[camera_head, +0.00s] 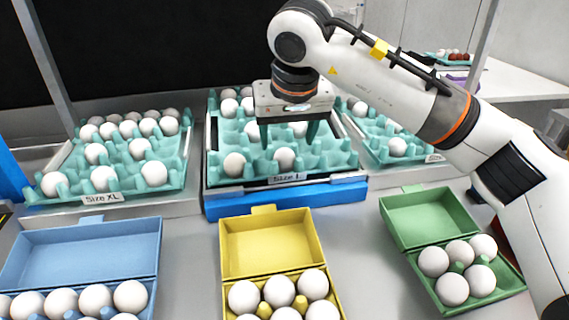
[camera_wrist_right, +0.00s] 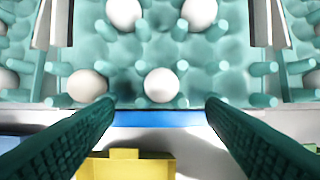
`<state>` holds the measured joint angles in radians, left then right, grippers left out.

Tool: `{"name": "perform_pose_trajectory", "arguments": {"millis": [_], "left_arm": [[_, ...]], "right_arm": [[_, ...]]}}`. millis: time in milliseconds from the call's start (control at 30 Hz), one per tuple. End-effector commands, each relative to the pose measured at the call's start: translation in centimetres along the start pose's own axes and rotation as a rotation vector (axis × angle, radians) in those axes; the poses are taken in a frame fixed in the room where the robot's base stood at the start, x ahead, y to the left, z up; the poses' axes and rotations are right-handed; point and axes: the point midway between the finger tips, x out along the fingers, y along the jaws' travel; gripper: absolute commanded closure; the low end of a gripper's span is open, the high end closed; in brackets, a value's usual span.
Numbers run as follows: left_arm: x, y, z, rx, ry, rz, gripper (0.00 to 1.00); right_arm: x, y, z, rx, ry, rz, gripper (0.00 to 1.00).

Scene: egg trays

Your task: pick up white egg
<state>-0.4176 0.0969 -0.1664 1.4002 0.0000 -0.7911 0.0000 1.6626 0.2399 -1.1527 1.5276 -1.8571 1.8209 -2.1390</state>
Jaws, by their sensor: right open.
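My right gripper (camera_head: 289,136) is open and points down over the middle egg tray (camera_head: 332,161), labelled Size L. In the right wrist view its two green fingers (camera_wrist_right: 160,106) are spread wide with nothing between the tips. A white egg (camera_head: 284,158) sits at the tray's front, just below the fingers; it also shows in the right wrist view (camera_wrist_right: 161,85), between the fingers and farther off. Another white egg (camera_head: 234,164) sits to its left, also in the wrist view (camera_wrist_right: 87,86). More white eggs stand farther back, partly hidden by the gripper. My left gripper is not visible.
A Size XL tray (camera_head: 122,179) stands left and another teal tray (camera_head: 420,152) right, both with white eggs. In front are open blue (camera_head: 84,252), yellow (camera_head: 267,246) and green (camera_head: 416,216) cartons holding white eggs. Metal posts (camera_head: 49,60) rise beside the trays.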

Motion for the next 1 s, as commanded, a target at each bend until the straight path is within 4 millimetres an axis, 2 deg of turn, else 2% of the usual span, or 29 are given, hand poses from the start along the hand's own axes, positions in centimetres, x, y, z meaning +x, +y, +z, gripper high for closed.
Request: {"name": "perform_pose_trajectory", "arguments": {"millis": [233,500,800,867,1000], "left_arm": [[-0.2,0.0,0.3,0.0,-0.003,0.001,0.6],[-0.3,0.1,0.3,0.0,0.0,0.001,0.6],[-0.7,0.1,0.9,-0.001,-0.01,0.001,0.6],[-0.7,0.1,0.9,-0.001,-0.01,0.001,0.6],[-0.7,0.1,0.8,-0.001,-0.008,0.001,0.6]], "right_arm": [[2.0,0.0,0.2,0.001,0.002,0.0,0.35],[5.8,-0.2,1.0,0.0,0.002,0.001,0.35],[6.4,-0.2,1.0,-0.001,0.0,0.002,0.35],[6.4,-0.2,1.0,-0.001,0.0,0.001,0.41],[6.4,-0.2,1.0,-0.001,0.0,0.001,0.64]]}}
